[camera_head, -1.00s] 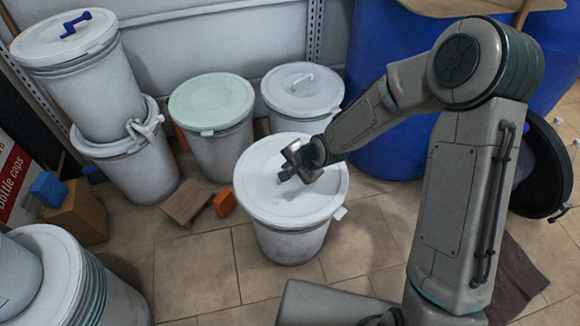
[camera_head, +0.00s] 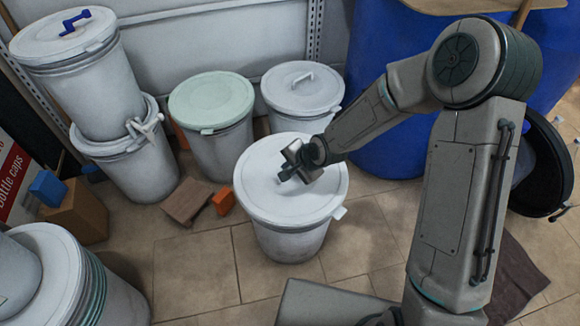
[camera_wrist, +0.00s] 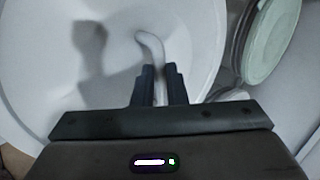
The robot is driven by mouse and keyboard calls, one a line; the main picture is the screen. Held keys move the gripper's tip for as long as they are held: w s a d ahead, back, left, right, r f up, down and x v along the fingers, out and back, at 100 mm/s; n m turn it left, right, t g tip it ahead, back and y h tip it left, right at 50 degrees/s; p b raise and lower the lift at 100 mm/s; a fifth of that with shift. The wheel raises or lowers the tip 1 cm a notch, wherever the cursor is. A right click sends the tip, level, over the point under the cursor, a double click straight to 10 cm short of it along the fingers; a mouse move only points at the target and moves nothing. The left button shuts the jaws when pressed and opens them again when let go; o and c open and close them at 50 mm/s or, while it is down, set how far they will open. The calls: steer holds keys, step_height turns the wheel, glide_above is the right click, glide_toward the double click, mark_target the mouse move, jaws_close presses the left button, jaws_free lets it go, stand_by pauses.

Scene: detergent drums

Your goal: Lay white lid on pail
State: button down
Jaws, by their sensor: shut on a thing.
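The white lid (camera_head: 265,202) lies over the top of the white pail (camera_head: 288,241) in the middle of the floor. Its rim looks level with the pail's rim, and a small white tab sticks out at the lower right. My gripper (camera_head: 284,177) is over the lid's middle. In the wrist view, my gripper (camera_wrist: 159,70) is shut on the lid's white curved handle (camera_wrist: 152,44), and the lid (camera_wrist: 110,85) fills most of the picture. The lid hides the pail's opening.
Behind stand a pail with a pale green lid (camera_head: 212,101) and another white-lidded pail (camera_head: 302,88). Stacked pails (camera_head: 85,90) stand at the left. A blue drum (camera_head: 385,120) stands at the back right. A wooden block (camera_head: 186,200) and an orange block (camera_head: 223,202) lie left of the pail.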

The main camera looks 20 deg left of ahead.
steer(key=shift+f, duration=0.1)
stand_by(0.3)
steer(key=c, duration=0.9)
jaws_free()
step_height(320, 180, up, 7)
steer(key=p, duration=0.6)
